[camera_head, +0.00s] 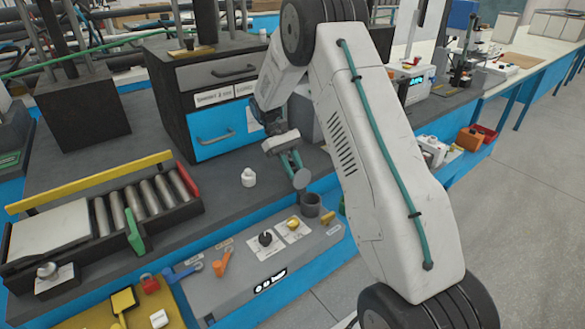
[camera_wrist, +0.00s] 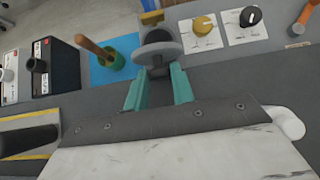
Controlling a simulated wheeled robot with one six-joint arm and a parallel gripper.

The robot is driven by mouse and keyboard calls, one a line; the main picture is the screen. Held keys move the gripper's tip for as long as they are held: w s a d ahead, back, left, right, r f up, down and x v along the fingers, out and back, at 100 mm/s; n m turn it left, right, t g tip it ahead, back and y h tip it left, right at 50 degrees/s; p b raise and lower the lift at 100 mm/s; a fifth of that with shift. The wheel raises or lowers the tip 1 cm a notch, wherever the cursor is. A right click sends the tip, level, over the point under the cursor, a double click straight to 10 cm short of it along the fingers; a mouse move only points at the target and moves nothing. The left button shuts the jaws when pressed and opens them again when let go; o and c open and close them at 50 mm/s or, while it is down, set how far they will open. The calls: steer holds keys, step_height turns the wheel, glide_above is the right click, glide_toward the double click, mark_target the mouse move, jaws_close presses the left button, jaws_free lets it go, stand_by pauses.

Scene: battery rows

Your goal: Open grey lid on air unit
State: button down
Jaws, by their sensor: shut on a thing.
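In the head view, my gripper (camera_head: 294,163) reaches down over the front of the bench with its teal fingers close together. A round grey lid (camera_head: 301,179) sits at the fingertips, tilted. Just below it a dark grey cup (camera_head: 311,203) stands at the back right of the grey panel (camera_head: 235,283), its dark opening showing. In the wrist view, my gripper (camera_wrist: 158,88) is shut on a dark piece joined to the grey lid (camera_wrist: 172,52). The lid partly hides what lies behind it. I cannot tell whether the lid is hinged to the cup.
The panel carries a black knob (camera_head: 265,238), a yellow knob (camera_head: 293,223) and an orange lever (camera_head: 221,262). A white bottle (camera_head: 248,177) stands on the bench left of my gripper. A drawer cabinet (camera_head: 222,95) stands behind. A roller conveyor (camera_head: 148,196) lies at left.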

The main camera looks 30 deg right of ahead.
mark_target(301, 172)
steer(key=c, duration=1.2)
jaws_free()
steer(key=shift+r, duration=0.1)
steer(key=shift+r, duration=0.35)
step_height(301, 172, up, 3)
steer(key=shift+w, duration=0.1)
steer(key=s+a, duration=0.1)
steer(key=s, duration=0.4)
steer(key=s+a, duration=0.1)
steer(key=s, duration=0.4)
steer(key=s+a+r, duration=0.1)
steer(key=s, duration=0.4)
steer(key=shift+s+a, duration=0.2)
steer(key=shift+s, duration=0.2)
